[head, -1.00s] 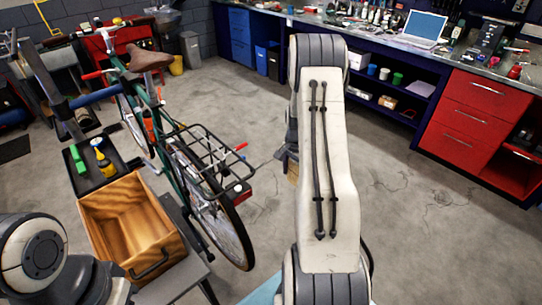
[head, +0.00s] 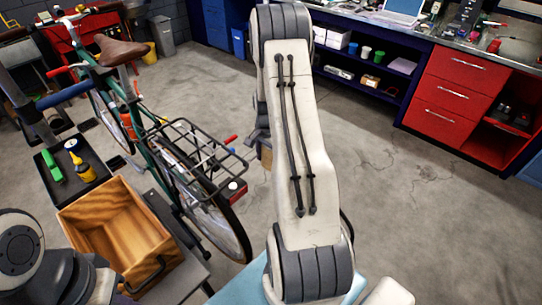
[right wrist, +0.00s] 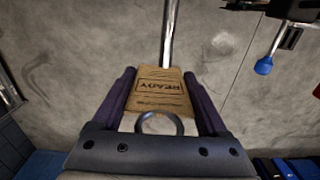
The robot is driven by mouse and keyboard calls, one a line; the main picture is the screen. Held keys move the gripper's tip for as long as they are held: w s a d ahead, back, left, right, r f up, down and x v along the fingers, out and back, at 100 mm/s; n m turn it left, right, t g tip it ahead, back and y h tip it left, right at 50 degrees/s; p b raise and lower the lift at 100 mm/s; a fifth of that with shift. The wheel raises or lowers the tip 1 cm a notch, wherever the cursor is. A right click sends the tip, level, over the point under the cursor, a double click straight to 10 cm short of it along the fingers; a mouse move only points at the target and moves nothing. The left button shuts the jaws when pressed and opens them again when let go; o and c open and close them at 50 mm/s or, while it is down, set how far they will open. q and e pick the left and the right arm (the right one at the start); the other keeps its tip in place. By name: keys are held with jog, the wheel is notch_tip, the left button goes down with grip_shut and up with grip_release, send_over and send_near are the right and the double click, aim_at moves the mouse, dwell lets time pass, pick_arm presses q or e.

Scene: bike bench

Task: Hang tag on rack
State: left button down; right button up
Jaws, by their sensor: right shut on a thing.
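A metal ring (right wrist: 160,124) shows at the tag's near end. In the head view my right gripper (head: 262,142) is mostly hidden behind my arm, with a bit of the tan tag (head: 265,158) below it. A black wire rack (head: 187,146) sits over the rear wheel of the green bicycle, left of this gripper and apart from it. My left gripper is out of the head view.
A workbench with red drawers (head: 455,87) lines the right. The floor (head: 385,210) between is open.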

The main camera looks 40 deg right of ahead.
jog(key=a+f, duration=0.1)
jog(key=a, duration=0.5)
jog(key=shift+s+a+b, duration=0.35)
jog(key=shift+a+b, duration=0.05)
jog(key=shift+b, duration=0.05)
jog(key=shift+f, duration=0.15)
dwell(0.3)
dwell(0.4)
jog(key=o, duration=1.2)
